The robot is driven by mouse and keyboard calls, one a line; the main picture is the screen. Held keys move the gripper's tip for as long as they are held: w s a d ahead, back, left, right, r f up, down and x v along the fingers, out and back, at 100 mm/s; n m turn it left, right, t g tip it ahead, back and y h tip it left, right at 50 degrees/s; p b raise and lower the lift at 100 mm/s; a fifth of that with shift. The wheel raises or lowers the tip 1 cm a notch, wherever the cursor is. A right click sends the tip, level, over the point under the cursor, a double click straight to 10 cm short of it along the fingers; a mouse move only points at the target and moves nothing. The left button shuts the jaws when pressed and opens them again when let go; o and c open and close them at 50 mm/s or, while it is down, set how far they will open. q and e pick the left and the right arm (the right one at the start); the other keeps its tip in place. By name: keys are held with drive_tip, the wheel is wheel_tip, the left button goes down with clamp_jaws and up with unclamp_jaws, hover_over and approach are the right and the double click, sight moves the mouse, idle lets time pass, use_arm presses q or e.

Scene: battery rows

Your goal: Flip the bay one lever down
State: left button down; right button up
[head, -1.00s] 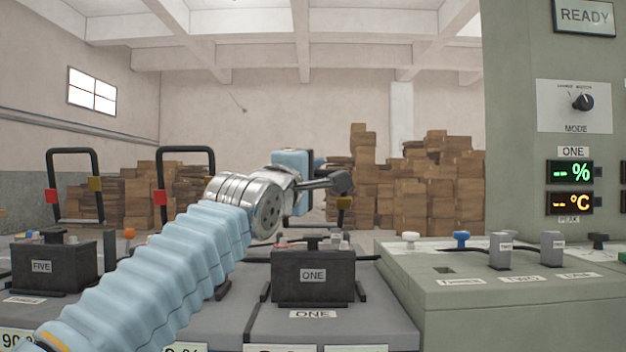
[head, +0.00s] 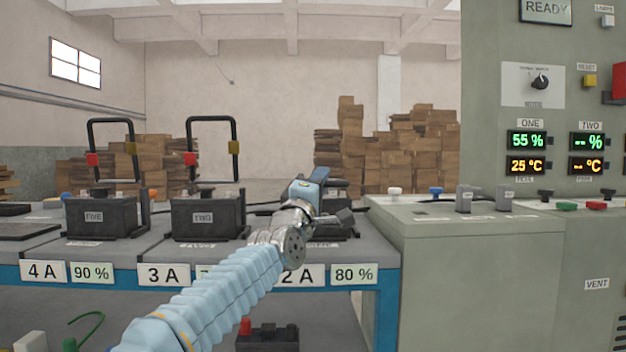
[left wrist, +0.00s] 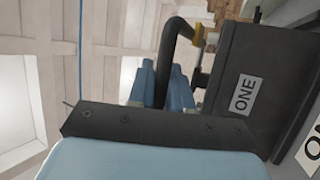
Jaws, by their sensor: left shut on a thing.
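The bay one battery is a dark box labelled ONE (left wrist: 262,62) in the left wrist view. In the head view it is mostly hidden behind my left arm. Its lever is a black bent bar (left wrist: 172,42) with a yellow collar beside the box. My left gripper (left wrist: 158,85) is shut on this bar, its blue fingers either side of it. In the head view my left gripper (head: 312,190) is low over bay one, and no lever stands up above it there. My right gripper is not in view.
A grey-green console (head: 480,245) stands close on the right. Its ONE display (head: 526,152) reads 55 % and 25 °C.

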use_arm(q)
drive_tip(key=shift+s+d+r, duration=0.1)
drive_tip(key=shift+s+r, duration=0.15)
drive_tip(key=shift+s, duration=0.1)
drive_tip(key=c, duration=1.4)
unclamp_jaws()
drive_tip(key=shift+o, duration=1.1)
drive_tip(key=shift+s+r, duration=0.15)
drive_tip(key=shift+s, duration=0.1)
drive_tip(key=shift+o, duration=0.2)
drive_tip(key=shift+w+f, duration=0.2)
drive_tip(key=shift+f, duration=0.1)
drive_tip(key=shift+s+a+f+b, duration=0.25)
drive_tip(key=shift+f+b, duration=0.05)
drive_tip(key=shift+b, duration=0.1)
drive_tip(key=b+v, duration=0.1)
drive_tip(key=v, duration=1.2)
drive_tip(key=shift+b, duration=0.4)
